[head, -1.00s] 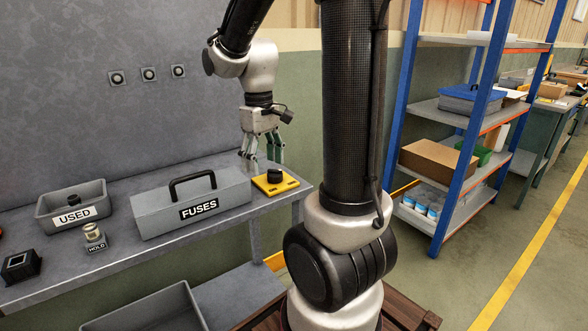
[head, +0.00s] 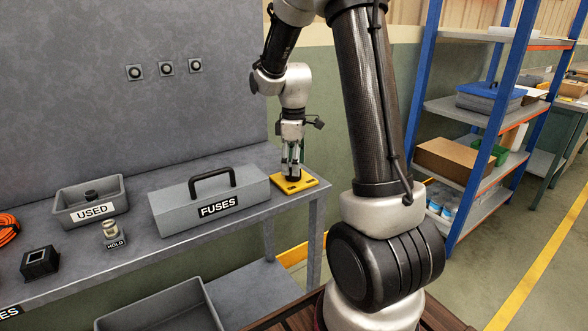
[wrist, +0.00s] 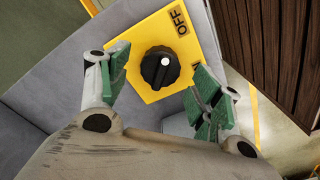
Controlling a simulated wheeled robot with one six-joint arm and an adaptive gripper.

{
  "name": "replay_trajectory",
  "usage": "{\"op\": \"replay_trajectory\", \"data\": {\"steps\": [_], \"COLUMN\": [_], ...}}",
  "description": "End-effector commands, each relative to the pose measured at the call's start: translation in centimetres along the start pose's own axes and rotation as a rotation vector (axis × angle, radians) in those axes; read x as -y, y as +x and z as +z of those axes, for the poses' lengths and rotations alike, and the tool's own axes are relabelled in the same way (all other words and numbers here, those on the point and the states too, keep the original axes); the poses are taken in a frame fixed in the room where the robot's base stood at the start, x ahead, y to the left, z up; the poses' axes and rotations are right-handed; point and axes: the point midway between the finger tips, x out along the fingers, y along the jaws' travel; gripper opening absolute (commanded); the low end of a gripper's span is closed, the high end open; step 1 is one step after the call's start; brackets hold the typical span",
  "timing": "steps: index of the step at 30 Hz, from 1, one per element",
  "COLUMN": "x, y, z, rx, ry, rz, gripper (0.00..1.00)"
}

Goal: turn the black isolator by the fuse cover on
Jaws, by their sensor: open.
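The black isolator knob (wrist: 160,68) sits on a square yellow plate (wrist: 149,39). A white dot on its ridge points roughly toward the OFF label (wrist: 179,19); another label beside the right finger is mostly hidden. In the head view the yellow plate (head: 312,183) lies at the bench's right end, beside the grey FUSES cover (head: 165,212) with its black handle. My gripper (head: 291,166) points down over the knob. In the wrist view its open green-padded fingers (wrist: 161,82) stand either side of the knob, with gaps showing between pads and knob.
On the bench (head: 150,257) left of the cover are a grey USED bin (head: 66,218), a fuse in a HOLD stand (head: 112,232) and a black socket block (head: 38,262). A wall (head: 130,130) rises behind. A blue shelf rack (head: 495,130) stands right.

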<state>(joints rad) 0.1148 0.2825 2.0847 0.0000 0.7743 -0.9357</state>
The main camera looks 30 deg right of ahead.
Motion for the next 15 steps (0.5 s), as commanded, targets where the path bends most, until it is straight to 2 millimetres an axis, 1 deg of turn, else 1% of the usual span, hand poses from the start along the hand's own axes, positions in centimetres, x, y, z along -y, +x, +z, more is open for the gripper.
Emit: {"op": "replay_trajectory", "data": {"steps": [1, 3, 6, 14, 15], "x": [0.1, 0.0, 0.0, 0.0, 0.0], "y": [0.7, 1.4, 2.0, 2.2, 2.2], "z": [0.1, 0.0, 0.0, 0.0, 0.0], "rx": [0.002, 0.001, 0.001, 0.000, 0.000], "ry": [0.000, 0.000, 0.001, 0.001, 0.001], "rz": [-0.003, -0.002, -0.001, 0.000, 0.000], "gripper": [0.65, 0.65, 0.65, 0.65, 0.59]}}
